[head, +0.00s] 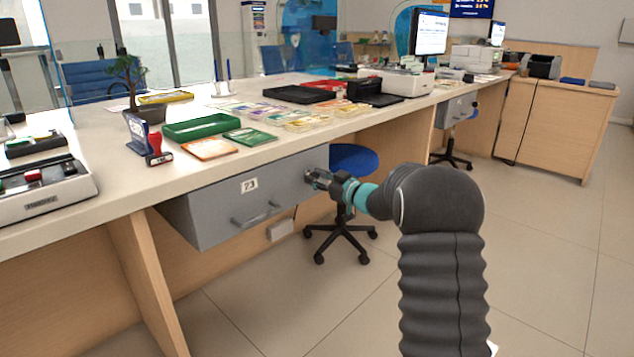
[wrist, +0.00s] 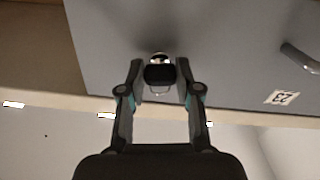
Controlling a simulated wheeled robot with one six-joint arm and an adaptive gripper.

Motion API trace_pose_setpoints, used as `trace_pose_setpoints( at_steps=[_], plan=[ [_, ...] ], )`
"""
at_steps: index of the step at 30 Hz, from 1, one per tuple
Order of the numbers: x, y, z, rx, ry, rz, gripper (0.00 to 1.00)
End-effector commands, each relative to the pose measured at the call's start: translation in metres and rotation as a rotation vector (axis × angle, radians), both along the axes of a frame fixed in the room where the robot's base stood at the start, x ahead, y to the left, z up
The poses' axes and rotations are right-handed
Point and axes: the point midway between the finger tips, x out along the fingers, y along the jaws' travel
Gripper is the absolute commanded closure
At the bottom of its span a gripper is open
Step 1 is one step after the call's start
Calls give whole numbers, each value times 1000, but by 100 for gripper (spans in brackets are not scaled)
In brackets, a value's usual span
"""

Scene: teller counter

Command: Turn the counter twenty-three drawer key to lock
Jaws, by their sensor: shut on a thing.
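The grey drawer (head: 215,205) under the counter bears a white label with 23 (head: 249,185) and a bar handle (head: 255,214). The drawer front (wrist: 230,50) fills much of the wrist view, where the label (wrist: 279,97) shows at the right. My gripper (head: 312,175) is at the right end of the drawer front. In the wrist view my gripper (wrist: 160,72) is shut on the dark head of the key (wrist: 160,75). A small ring hangs below the key head. The key's shaft and the lock slot are mostly hidden, so I cannot tell the key's angle.
The counter top (head: 110,180) above holds a green tray (head: 201,127), a red-handled stamp (head: 158,150) and a plant (head: 130,80). A blue-seated stool (head: 352,158) stands behind my gripper, below the counter. The floor (head: 540,260) at the right is clear.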

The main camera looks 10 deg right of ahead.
Motion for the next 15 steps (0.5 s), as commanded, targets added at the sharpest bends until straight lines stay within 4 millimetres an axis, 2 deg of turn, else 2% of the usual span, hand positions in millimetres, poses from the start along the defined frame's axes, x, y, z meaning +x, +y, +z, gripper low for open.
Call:
trace_pose_setpoints(
  at_steps=[15],
  plan=[
    [0,0,-4,-391,-287,0,100]
  ],
)
